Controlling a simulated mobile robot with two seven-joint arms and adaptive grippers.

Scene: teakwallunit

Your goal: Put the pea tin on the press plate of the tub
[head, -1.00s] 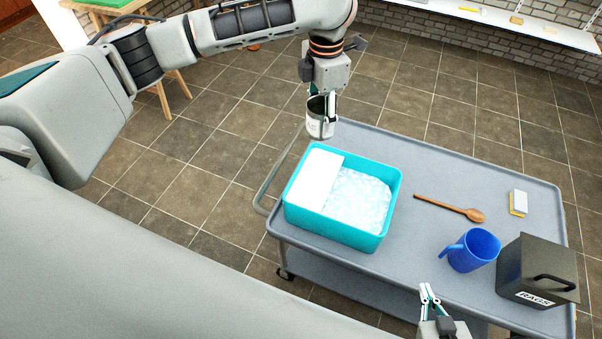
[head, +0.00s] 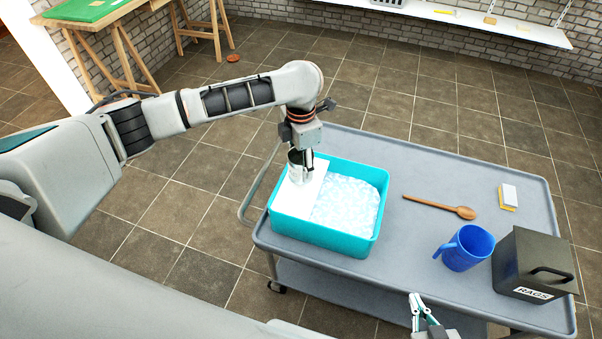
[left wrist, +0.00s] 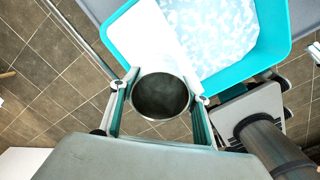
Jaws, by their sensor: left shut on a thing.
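The pea tin (head: 299,168) is a whitish metal can, upright, with its open dark top showing in the left wrist view (left wrist: 160,96). My left gripper (head: 300,160) is shut on it, one finger on each side. The turquoise tub (head: 320,239) stands on the cart, with a white press plate (head: 294,202) on its left part and pale, bubbly contents on the right. The tin is at the far end of the plate in the head view; I cannot tell whether it touches it. My right gripper (head: 419,299) is at the cart's near edge, its fingertips close together.
The grey cart (head: 400,240) also carries a wooden spoon (head: 440,207), a blue mug (head: 465,248), a dark rags box (head: 535,265) and a yellow-and-white sponge (head: 508,197). A handle rail (head: 250,195) runs along the cart's left end.

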